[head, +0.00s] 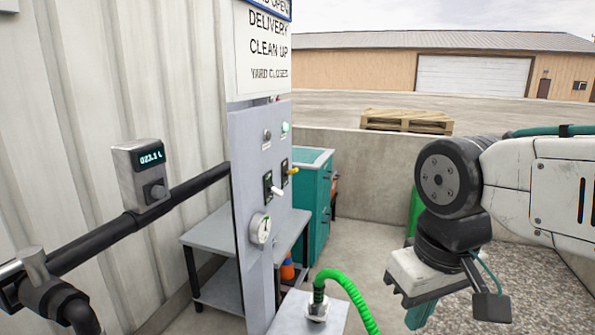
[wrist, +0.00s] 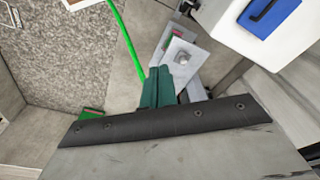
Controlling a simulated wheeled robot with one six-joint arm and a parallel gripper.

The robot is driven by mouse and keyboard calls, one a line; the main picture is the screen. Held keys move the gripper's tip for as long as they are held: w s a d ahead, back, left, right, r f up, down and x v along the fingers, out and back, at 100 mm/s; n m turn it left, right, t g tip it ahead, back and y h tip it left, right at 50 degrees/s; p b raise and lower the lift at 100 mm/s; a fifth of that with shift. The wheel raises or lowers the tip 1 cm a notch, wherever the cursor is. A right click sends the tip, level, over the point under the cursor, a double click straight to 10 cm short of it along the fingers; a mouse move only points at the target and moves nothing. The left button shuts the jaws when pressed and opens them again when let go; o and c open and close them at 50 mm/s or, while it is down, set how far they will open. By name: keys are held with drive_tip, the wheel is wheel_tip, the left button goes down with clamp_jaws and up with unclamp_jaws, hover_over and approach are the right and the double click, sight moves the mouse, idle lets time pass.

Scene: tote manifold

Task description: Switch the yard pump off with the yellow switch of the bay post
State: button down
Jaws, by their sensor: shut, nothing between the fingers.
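The bay post (head: 243,215) is a grey upright panel left of centre in the head view. Its yellow switch (head: 292,171) sticks out to the right on a dark plate. A white switch (head: 277,191) sits lower and to the left, angled slightly down. Above them are a lit green lamp (head: 285,127) and a dull grey lamp (head: 267,135). My gripper (head: 410,322) is at the lower right, well apart from the post, pointing down. Its teal fingers (wrist: 157,88) are shut and empty in the wrist view. I cannot make out the yellow switch there.
A black pipe (head: 190,186) with a digital meter (head: 145,172) runs left. A teal cabinet (head: 315,195) and grey table (head: 218,238) stand behind. Air between gripper and post looks mostly clear.

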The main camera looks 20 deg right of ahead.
drive_tip(key=c, duration=1.5)
unclamp_jaws()
drive_tip(key=shift+d, duration=0.1)
drive_tip(key=shift+o, duration=0.9)
drive_tip(key=w, duration=0.1)
drive_tip(key=w+f+g, duration=0.1)
drive_tip(key=w+m, duration=0.1)
drive_tip(key=shift+w+d+f+g+y, duration=0.2)
drive_tip(key=shift+w+d+g+y, duration=0.1)
drive_tip(key=shift+d+g, duration=0.1)
drive_tip(key=m+t+y, duration=0.9)
drive_tip(key=m+y, duration=0.1)
drive_tip(key=m, duration=1.4)
approach(297, 168)
drive_tip(key=w+a, duration=0.2)
drive_tip(key=shift+m, duration=0.3)
drive_tip(key=x, duration=0.5)
drive_tip(key=f+x, duration=0.1)
drive_tip(key=x, duration=0.2)
drive_tip(key=shift+s+d, duration=0.1)
drive_tip(key=shift+s, duration=0.2)
